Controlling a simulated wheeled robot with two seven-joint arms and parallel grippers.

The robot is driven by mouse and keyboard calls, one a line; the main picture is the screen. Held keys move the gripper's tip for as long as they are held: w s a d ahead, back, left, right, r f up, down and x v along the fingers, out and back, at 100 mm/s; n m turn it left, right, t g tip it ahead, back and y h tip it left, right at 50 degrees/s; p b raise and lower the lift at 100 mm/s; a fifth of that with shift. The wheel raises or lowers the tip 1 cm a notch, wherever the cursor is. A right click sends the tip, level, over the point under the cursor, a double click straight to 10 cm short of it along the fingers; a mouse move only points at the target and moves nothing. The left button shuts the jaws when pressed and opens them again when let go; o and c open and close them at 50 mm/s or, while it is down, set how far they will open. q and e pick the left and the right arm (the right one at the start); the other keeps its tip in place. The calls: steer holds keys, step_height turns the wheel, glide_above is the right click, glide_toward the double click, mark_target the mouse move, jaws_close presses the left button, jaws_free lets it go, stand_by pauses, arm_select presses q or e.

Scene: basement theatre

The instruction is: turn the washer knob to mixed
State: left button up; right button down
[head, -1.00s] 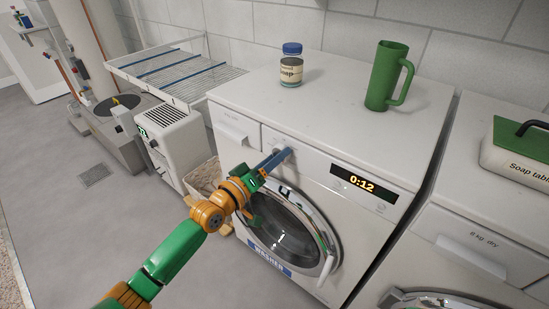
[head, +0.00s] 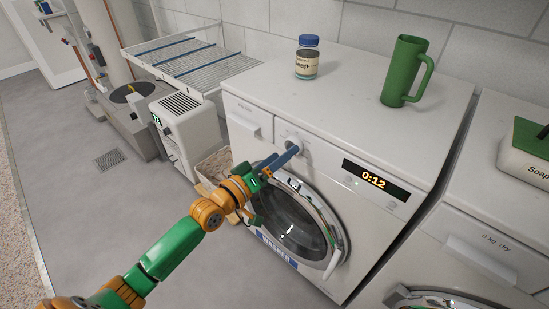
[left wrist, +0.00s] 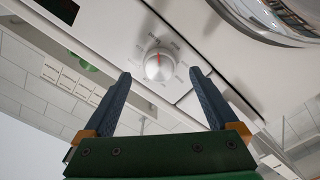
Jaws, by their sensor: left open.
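The white washer (head: 322,172) has a round silver knob (head: 292,141) on its front panel, left of the lit 0:12 display (head: 376,181). In the left wrist view the knob (left wrist: 159,63) faces me, with a red pointer line towards the top. My left gripper (head: 294,150) is at the panel in front of the knob. In the left wrist view the gripper (left wrist: 160,75) is open and empty, its blue fingertips on either side of and just short of the knob, apart from it. My right gripper is not in view.
The round washer door (head: 292,219) is just below the gripper. A soap jar (head: 307,62) and a green mug (head: 402,72) stand on top. A drying rack (head: 188,65) is at the left, and a second machine (head: 482,250) at the right.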

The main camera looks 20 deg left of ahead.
arm_select(q)
steer(key=v, duration=0.4)
